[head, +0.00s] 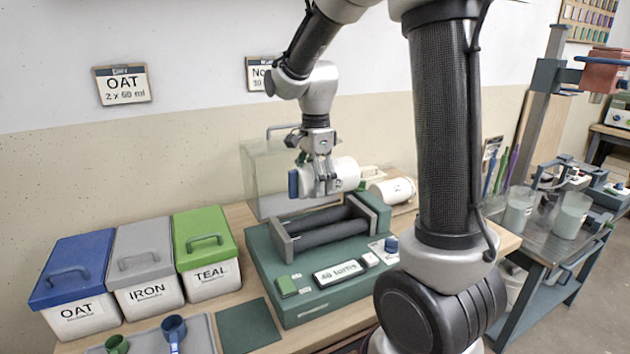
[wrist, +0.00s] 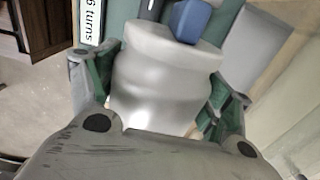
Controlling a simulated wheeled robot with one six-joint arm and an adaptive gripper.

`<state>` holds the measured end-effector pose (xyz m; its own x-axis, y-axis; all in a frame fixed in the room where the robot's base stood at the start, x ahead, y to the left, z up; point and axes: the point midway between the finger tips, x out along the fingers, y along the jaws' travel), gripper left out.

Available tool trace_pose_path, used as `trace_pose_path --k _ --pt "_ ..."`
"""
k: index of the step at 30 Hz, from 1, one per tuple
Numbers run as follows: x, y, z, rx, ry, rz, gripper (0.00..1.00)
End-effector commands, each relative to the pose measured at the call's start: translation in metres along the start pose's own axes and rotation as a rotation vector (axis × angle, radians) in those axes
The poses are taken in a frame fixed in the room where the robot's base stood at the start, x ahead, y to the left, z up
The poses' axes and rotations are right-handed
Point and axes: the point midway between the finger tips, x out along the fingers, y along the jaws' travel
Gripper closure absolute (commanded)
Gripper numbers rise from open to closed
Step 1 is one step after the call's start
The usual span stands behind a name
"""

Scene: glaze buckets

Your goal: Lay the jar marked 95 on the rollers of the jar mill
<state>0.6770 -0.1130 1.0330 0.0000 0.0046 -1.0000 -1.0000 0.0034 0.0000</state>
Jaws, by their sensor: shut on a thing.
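My gripper (head: 325,188) is shut around a white jar (head: 346,173) with a blue end (head: 293,183). It holds the jar on its side above the jar mill (head: 270,260), apart from the rollers as far as I can tell. The two dark rollers (head: 322,222) of the mill are bare. In the wrist view, the held white jar (wrist: 160,85) sits between the green-padded fingers (wrist: 160,95), its blue part (wrist: 192,20) pointing away. No number is readable on this jar. A second white jar (head: 394,190) lies on its side behind the mill, its marking too small to read.
Lidded OAT (head: 78,320), IRON (head: 150,297) and TEAL (head: 207,279) buckets stand left of the mill. A clear case (head: 262,160) stands behind it. A tray with scoops (head: 172,330) lies in front. A metal cart (head: 545,240) with cups is at right.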

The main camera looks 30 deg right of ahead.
Motion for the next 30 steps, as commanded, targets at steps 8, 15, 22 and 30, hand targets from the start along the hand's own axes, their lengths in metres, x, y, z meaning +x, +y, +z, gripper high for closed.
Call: trace_pose_path --k 8,15,22,30 --pt "0.010 0.000 0.000 0.000 0.006 0.001 0.59" --pt "0.032 0.000 0.000 0.000 0.005 0.001 0.59" --pt "0.053 -0.001 0.000 0.000 0.005 0.000 0.59" --pt "0.076 0.000 0.000 0.000 0.005 0.000 0.59"
